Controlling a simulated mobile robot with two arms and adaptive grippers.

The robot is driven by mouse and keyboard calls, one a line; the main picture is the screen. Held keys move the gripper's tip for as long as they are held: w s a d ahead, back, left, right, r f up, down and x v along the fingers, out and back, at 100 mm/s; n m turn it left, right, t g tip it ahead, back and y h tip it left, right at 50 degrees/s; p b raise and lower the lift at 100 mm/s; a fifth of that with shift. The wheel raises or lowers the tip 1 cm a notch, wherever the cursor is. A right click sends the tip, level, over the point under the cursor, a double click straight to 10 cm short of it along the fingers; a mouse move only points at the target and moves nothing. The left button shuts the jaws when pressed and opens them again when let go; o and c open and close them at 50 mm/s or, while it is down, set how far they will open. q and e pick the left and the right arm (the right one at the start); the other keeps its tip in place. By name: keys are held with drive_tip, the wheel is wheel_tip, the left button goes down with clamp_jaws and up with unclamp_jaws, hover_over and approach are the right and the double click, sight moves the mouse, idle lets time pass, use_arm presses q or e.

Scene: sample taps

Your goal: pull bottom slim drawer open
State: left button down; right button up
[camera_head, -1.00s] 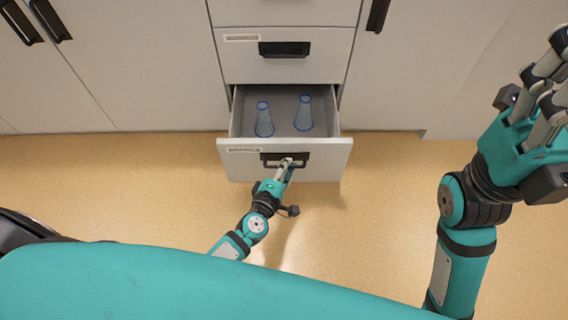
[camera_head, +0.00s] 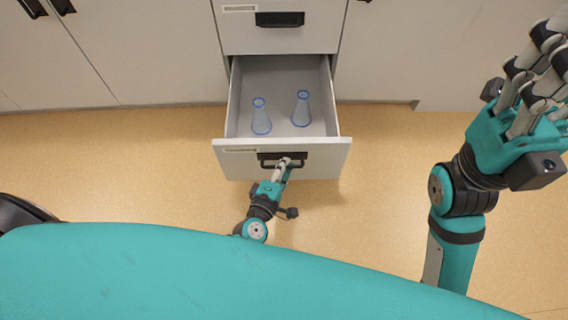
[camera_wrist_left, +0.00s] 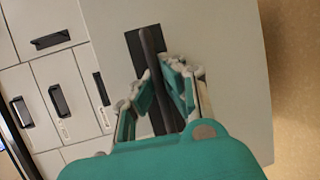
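The bottom slim drawer (camera_head: 325,160) stands well open in the head view, its light grey inside showing. Its dark bar handle (camera_head: 268,157) is on the front panel.
Two clear blue-rimmed flasks (camera_head: 261,117) (camera_head: 301,109) stand in the drawer. A shut drawer (camera_head: 300,35) is above it, with cabinet doors (camera_head: 150,60) on both sides. The tan floor (camera_head: 110,165) around the drawer is clear.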

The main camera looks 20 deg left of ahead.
use_arm(q)
drive_tip(key=shift+w+r, duration=0.1)
drive_tip(key=shift+r, duration=0.05)
drive_tip(key=c, duration=1.7)
unclamp_jaws()
drive_tip(key=shift+o, duration=0.2)
drive_tip(key=shift+s, duration=0.25)
drive_tip(key=v, duration=1.1)
drive_tip(key=shift+s, duration=0.3)
